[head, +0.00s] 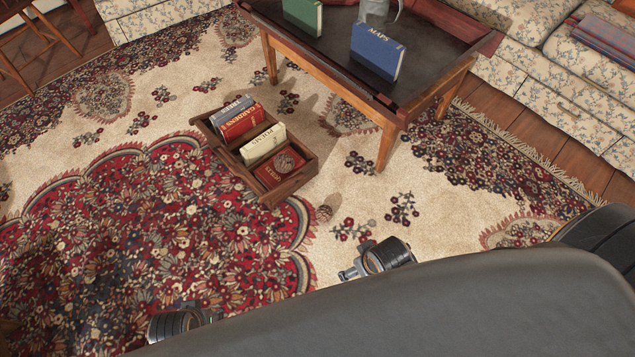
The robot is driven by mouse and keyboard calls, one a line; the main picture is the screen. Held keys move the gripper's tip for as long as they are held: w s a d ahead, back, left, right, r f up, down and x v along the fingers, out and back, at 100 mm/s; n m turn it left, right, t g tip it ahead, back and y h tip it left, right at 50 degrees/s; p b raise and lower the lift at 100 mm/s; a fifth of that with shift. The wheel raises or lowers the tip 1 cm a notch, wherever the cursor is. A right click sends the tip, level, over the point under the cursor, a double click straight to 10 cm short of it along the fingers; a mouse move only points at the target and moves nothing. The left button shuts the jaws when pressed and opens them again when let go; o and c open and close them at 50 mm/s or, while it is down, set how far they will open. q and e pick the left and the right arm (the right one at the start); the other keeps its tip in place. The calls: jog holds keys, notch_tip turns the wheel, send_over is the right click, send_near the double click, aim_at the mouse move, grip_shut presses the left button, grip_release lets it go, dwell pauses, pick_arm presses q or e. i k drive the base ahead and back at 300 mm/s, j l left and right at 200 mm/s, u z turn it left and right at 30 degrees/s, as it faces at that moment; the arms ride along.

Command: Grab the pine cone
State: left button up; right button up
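A small brown, rough object that looks like the pine cone (323,213) lies on the cream part of the rug, just right of the wooden crate's near corner. My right gripper (347,274) is below and right of it in the head view, apart from it. Its fingers are small and partly hidden, so I cannot tell if they are open. My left gripper (212,317) is at the bottom left over the red rug, far from the cone and largely hidden by my own body. Its opening cannot be made out.
The wooden crate (218,143) holds several books and a round grey-brown object (287,163) on a red book. A low table (325,60) with books and a grey jug (376,10) stands behind. A floral sofa (560,75) is at upper right. Rug around the cone is clear.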

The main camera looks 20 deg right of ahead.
aim_at(324, 213)
jog(key=z, duration=0.65)
